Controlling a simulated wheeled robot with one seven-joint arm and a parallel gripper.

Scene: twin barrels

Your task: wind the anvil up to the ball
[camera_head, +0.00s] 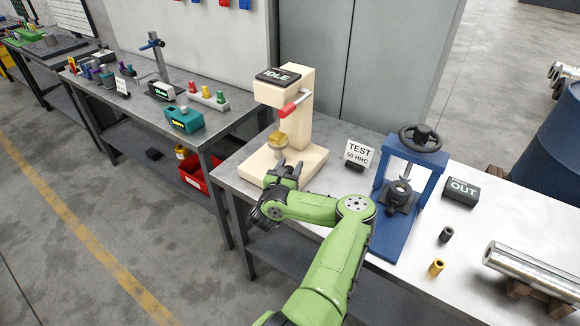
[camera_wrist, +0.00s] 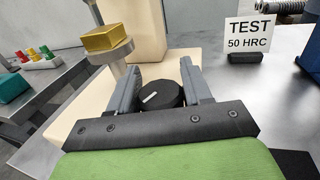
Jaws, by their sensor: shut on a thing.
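A cream hardness tester (camera_head: 300,120) with an IDLE display stands on the bench. A brass block (camera_head: 278,139) sits on its round grey anvil (camera_head: 278,153); the block also shows at upper left in the wrist view (camera_wrist: 105,38). The ball cannot be made out in either view. My gripper (camera_head: 284,176) is at the front of the tester's base. In the wrist view its two fingers are shut on a round black knob (camera_wrist: 160,95) with a white mark, beside the anvil's post (camera_wrist: 128,80). In the head view my fingers mostly hide the knob.
A red-handled lever (camera_head: 289,108) sticks out from the tester's column. A separate bench (camera_head: 150,112) on the left holds small items.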

